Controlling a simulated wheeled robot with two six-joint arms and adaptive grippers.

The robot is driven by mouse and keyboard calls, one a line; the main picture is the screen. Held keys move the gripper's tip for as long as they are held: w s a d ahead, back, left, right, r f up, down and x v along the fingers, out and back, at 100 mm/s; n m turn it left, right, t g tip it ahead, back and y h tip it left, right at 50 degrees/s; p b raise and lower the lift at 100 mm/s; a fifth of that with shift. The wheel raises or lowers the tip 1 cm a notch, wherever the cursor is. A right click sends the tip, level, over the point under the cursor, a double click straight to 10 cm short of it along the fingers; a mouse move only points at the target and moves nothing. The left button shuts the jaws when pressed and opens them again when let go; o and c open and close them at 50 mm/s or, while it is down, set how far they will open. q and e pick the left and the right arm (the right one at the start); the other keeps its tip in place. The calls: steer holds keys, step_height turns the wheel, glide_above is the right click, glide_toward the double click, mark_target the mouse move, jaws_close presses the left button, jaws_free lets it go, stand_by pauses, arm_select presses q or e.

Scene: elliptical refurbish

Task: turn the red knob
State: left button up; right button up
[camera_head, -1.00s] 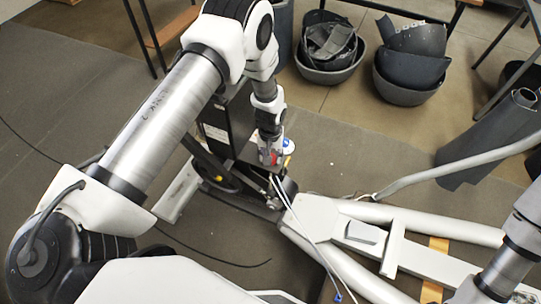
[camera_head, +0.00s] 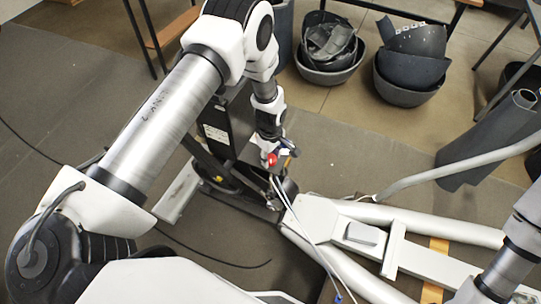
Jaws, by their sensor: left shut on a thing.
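The red knob (camera_head: 272,159) shows in the head view on the elliptical machine, in front of its dark upright housing (camera_head: 230,122). My left gripper (camera_head: 279,153) comes down from above and is shut on the red knob. Its fingers cover part of the knob, and their exact contact is too small to see. My right arm shows at the lower right edge, with its gripper out of view.
The machine's grey frame (camera_head: 420,219) stretches to the right, with thin cables (camera_head: 305,228) hanging in front. Dark tubs of scrap (camera_head: 404,78) stand at the back right. A dark rolled sheet (camera_head: 490,140) lies at the right. Open mat (camera_head: 365,160) lies between.

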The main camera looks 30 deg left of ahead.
mark_target(271, 159)
arm_select(q)
steer(key=n, duration=0.4)
steer(key=shift+s+n, duration=0.1)
steer(key=shift+n, duration=0.2)
steer(key=shift+n+p, duration=0.35)
steer(key=shift+n, duration=2.25)
steer(key=shift+f, duration=0.1)
steer(key=o, duration=1.2)
steer(key=shift+c, duration=0.2)
steer(key=shift+d, duration=0.1)
step_height(271, 159, up, 12)
